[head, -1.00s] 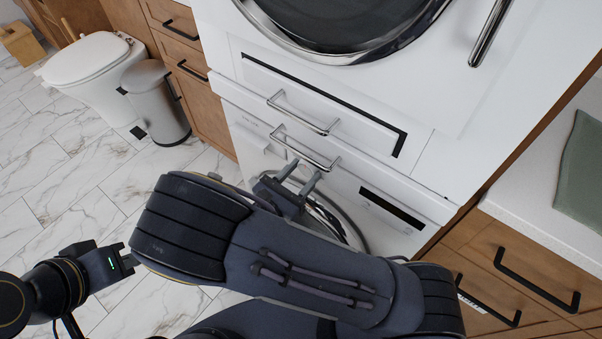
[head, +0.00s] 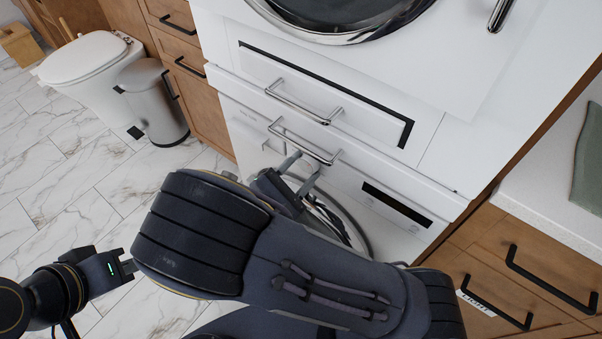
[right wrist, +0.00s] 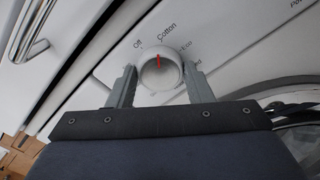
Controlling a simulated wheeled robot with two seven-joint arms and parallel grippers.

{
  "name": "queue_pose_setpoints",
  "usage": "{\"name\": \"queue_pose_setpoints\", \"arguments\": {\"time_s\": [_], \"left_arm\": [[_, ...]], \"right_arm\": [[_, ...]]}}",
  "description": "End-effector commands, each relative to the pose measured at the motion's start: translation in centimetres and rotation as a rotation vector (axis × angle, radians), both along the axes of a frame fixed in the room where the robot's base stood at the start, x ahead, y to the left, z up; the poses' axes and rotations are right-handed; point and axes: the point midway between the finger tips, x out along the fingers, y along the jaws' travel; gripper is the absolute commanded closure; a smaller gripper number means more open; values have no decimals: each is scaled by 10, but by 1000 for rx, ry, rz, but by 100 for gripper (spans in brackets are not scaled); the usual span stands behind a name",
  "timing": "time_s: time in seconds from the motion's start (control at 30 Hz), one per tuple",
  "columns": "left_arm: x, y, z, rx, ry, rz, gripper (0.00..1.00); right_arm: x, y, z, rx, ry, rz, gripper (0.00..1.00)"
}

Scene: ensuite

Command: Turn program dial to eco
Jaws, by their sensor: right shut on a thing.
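The program dial (right wrist: 160,78) is a round white knob with a red pointer mark, on the white washer front (right wrist: 225,60) in the right wrist view. The mark points up in the picture, between the printed words "Off" and "Cotton". Further labels to the right are partly covered by a finger. My right gripper (right wrist: 160,87) is shut on the dial, one finger on each side. In the head view my right gripper (head: 305,167) reaches the washer just below a chrome handle, and the dial is hidden. My left gripper (head: 127,267) hangs over the floor, away from the washer.
Two chrome bar handles (head: 304,103) stick out close above my right gripper. The round washer door (head: 345,225) is partly behind my arm. A bin (head: 155,105) and toilet (head: 88,65) stand left. Wooden drawers (head: 535,262) flank the right. The tiled floor at left is clear.

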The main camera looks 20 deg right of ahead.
Motion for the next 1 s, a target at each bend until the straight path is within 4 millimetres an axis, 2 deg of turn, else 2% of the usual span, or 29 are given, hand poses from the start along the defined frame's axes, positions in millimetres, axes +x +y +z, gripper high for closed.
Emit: {"name": "queue_pose_setpoints", "arguments": {"time_s": [0.03,0.6,1.0], "left_arm": [[0,0,-7,0,0,0,100],[0,0,-49,0,0,0,100],[0,0,-71,0,0,0,100]], "right_arm": [[0,0,-4,29,-33,0,77],[0,0,-5,359,-456,1,77],[0,0,-3,524,-666,0,77]]}}
